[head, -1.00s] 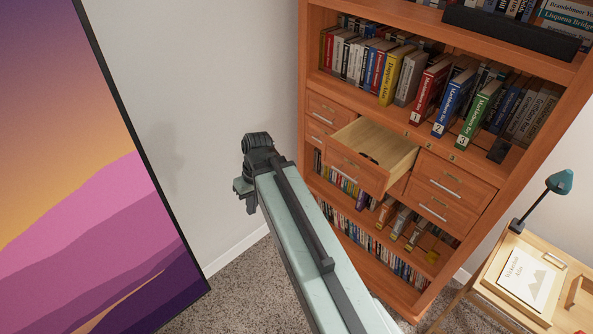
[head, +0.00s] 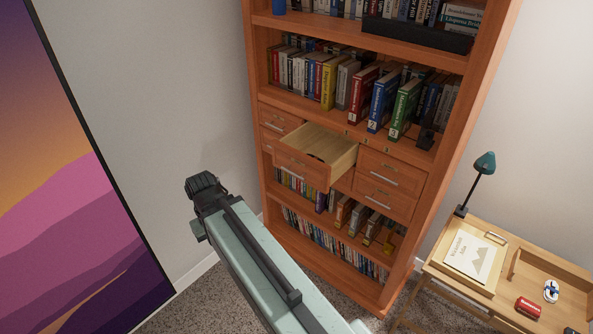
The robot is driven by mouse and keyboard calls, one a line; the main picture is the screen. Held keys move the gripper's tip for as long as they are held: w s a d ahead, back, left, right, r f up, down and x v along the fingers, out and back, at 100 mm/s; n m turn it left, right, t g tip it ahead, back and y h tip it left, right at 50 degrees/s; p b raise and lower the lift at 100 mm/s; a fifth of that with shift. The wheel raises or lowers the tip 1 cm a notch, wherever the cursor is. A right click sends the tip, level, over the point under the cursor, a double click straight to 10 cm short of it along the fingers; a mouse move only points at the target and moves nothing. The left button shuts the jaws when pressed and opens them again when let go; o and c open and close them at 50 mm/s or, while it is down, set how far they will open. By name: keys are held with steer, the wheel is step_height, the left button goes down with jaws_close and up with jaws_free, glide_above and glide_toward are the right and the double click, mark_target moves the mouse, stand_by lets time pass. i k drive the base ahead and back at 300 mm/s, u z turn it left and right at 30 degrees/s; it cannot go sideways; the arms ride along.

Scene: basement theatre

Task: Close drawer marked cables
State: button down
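One wooden drawer (head: 302,173) in the middle column of the bookcase is pulled well out. Its pale inside shows, with a small dark object (head: 317,158) in it. I cannot read a cables label on any drawer. The other drawers, such as the upper right one (head: 378,175) and the upper left one (head: 279,122), look shut. My arm reaches up from the bottom, and its end with my gripper (head: 198,229) is left of the open drawer, apart from it.
The bookcase (head: 257,120) stands against the wall, with rows of books above and below the drawers. A wooden desk (head: 485,297) with a teal lamp (head: 484,164) is at the right. A large purple and orange picture (head: 80,230) is at the left. Carpet shows between.

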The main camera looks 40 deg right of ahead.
mark_target(339, 152)
steer(key=u, duration=2.3)
steer(key=k, duration=1.25)
steer(key=z, duration=0.8)
steer(key=i, duration=1)
steer(key=u, duration=0.05)
